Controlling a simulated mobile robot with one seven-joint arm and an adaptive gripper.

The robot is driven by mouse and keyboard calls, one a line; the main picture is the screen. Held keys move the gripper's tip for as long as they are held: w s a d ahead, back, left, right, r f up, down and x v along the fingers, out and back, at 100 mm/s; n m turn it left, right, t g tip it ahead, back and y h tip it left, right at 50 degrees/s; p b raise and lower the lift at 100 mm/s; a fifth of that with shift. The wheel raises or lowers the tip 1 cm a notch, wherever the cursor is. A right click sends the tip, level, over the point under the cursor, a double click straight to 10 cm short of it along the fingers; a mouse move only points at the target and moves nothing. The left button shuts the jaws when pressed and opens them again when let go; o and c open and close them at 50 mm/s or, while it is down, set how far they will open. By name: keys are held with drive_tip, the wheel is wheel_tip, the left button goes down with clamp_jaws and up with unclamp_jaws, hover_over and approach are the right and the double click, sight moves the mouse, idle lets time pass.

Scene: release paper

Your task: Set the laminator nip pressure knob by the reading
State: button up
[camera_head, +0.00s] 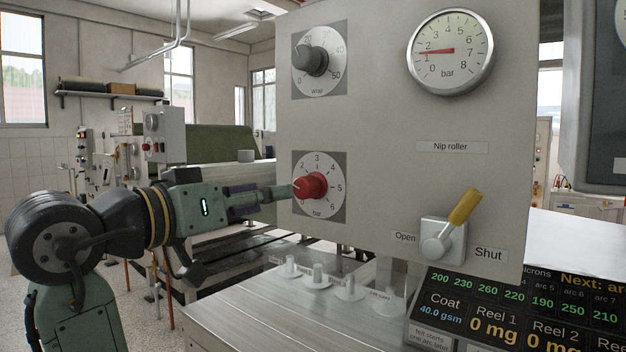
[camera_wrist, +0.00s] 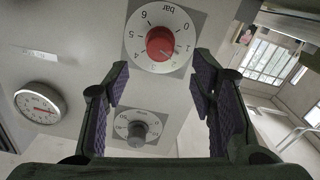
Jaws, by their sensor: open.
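The red knob (camera_head: 311,186) sits at the centre of a white round dial (camera_head: 318,208) marked in bar up to 6, low on the grey panel. My gripper (camera_head: 283,191) is open and empty, with its fingertips just left of the knob in the head view. In the wrist view, the red knob (camera_wrist: 160,43) shows just beyond and between the open fingertips (camera_wrist: 160,76); contact cannot be told. The knob's pointer setting is hard to read. The round pressure gauge (camera_head: 450,52) in bar, at the panel's upper right, has its red needle between 1 and 2.
A dark wrap knob (camera_head: 311,61) is above the red one. A yellow-handled lever (camera_head: 463,209) stands between the Open and Shut labels. A dark display (camera_head: 515,305) lists Coat and reel values. Several small pegs (camera_head: 319,276) stand on the metal table below.

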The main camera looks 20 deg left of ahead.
sight(300, 189)
drive_tip(key=p+x, duration=0.3)
drive_tip(key=x, duration=0.6)
drive_tip(key=shift+w+d, duration=0.15)
drive_tip(key=shift+w, duration=0.2)
drive_tip(key=shift+c, duration=0.5)
drive_tip(key=c, duration=1)
